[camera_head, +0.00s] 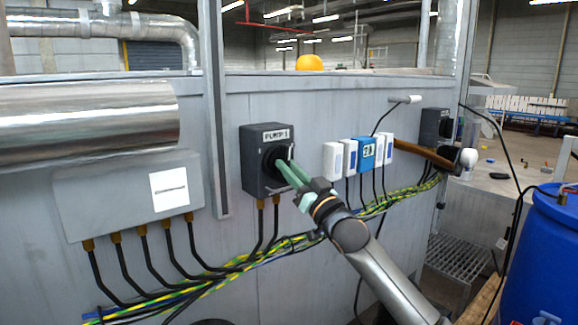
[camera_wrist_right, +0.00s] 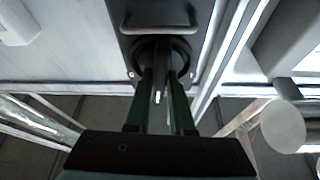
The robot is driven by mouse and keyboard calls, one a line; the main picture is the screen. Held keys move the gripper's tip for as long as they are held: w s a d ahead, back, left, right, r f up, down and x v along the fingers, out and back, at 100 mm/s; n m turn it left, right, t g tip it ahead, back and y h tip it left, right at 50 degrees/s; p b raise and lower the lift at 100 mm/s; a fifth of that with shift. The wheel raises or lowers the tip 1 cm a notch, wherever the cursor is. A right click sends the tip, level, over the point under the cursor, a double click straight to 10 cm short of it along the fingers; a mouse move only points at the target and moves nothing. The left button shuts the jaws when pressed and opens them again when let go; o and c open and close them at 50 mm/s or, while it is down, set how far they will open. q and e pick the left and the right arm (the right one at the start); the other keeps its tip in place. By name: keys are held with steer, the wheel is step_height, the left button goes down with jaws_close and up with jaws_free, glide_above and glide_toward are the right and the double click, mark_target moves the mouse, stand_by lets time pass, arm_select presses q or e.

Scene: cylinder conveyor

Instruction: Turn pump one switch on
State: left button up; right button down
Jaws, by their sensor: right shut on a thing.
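The pump one switch box (camera_head: 256,178) is dark grey, carries a "PUMP 1" label (camera_head: 276,135) and is fixed to the grey metal wall. A round black knob (camera_head: 277,160) sits on its front. My right gripper (camera_head: 284,166) reaches in from the lower right, and its green fingers are at the knob. In the right wrist view, the right gripper (camera_wrist_right: 160,88) has its two fingers on either side of the knob's narrow handle (camera_wrist_right: 158,96). It is shut on this handle. The fingers partly hide the knob. My left gripper is not in view.
A grey junction box (camera_head: 125,200) with a white label is left of the switch. White and blue modules (camera_head: 365,155) are to the right. Black cables and a yellow-green cable bundle (camera_head: 230,282) run below. A blue barrel (camera_head: 545,260) stands at the lower right.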

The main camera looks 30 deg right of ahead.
steer(key=shift+f+n+y, duration=0.1)
steer(key=shift+n+y, duration=0.3)
steer(key=shift+n, duration=0.7)
steer(key=c, duration=0.8)
jaws_free()
steer(key=shift+b+v, duration=1.85)
steer(key=shift+v, duration=4.4)
steer(key=shift+d, duration=0.1)
